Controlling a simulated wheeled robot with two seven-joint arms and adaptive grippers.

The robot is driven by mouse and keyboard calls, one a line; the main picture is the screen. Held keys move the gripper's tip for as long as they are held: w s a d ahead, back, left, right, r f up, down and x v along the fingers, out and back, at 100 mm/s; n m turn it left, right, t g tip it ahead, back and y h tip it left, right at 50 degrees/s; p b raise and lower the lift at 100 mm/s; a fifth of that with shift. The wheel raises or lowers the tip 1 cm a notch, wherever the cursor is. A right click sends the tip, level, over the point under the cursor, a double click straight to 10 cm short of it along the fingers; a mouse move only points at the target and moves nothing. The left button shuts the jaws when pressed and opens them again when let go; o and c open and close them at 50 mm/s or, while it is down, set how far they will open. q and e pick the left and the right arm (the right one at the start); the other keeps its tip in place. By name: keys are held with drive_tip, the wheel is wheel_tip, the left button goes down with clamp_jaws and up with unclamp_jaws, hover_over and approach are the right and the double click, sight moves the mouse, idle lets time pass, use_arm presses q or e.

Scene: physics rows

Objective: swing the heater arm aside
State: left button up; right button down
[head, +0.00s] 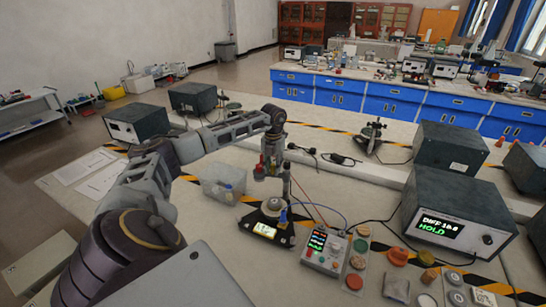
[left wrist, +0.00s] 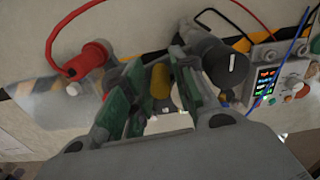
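My left gripper (head: 268,168) reaches down over the small instrument stand at the middle of the table. In the left wrist view its green-padded fingers (left wrist: 158,82) stand apart, with a yellow cylinder (left wrist: 160,82) showing between them; I cannot tell whether they touch it. A dark upright post (head: 286,182) stands right beside the gripper. A black knob-like part with a white mark (left wrist: 228,64) is close to the right finger. A red cylinder with a red cable (left wrist: 90,60) is left of the fingers. The gripper hides much of the heater arm. My right gripper is out of view.
Below the gripper is a base with a lit display (head: 265,230). A control box (head: 326,248) with wires is to its right, beside a large meter (head: 455,222) reading HOLD. A clear bin (head: 224,182) stands left of the post. Several small coloured items lie at the front right.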

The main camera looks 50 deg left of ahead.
use_arm(q)
wheel_tip(320, 180, up, 12)
idle(0.6)
drive_tip(key=shift+f, duration=0.15)
idle(0.6)
